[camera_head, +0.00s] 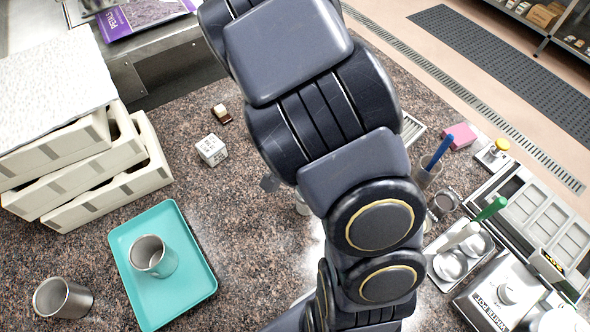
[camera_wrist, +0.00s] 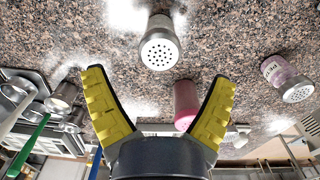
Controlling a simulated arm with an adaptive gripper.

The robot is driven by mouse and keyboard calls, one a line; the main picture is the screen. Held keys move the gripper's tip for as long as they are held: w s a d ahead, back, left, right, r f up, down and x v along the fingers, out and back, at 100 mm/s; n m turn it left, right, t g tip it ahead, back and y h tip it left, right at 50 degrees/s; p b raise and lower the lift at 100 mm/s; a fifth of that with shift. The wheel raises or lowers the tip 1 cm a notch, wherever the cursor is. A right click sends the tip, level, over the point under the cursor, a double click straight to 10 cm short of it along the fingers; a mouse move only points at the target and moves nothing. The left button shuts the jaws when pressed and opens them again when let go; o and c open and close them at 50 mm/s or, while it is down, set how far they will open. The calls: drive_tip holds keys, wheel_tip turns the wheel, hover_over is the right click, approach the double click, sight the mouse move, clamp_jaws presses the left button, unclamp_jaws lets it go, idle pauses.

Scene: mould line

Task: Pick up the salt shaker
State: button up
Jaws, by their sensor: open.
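In the wrist view, a shaker with a perforated metal cap (camera_wrist: 160,48), likely the salt shaker, stands on the speckled counter between and beyond my fingertips. No label is readable on it. My gripper (camera_wrist: 160,78) is open and empty, its yellow-padded fingers spread, apart from the shaker. A pink shaker (camera_wrist: 186,100) shows between the fingers, close to the right one. Another pink shaker (camera_wrist: 287,80) with a label and a metal cap is at the right. In the head view my arm hides most of this area; only a small metallic piece (camera_head: 303,204) shows beside it.
Stacked cream moulds (camera_head: 90,195) stand at left.

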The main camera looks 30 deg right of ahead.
drive_tip(key=shift+s+d+f, duration=0.1)
drive_tip(key=shift+d+f, duration=0.1)
drive_tip(key=shift+f, duration=0.05)
drive_tip(key=shift+a+f, duration=0.15)
drive_tip(key=shift+f, duration=1.45)
drive_tip(key=shift+a+f, duration=0.1)
drive_tip(key=shift+f, duration=1.5)
drive_tip(key=shift+d+f, duration=0.1)
drive_tip(key=shift+f, duration=0.5)
drive_tip(key=c, duration=1.2)
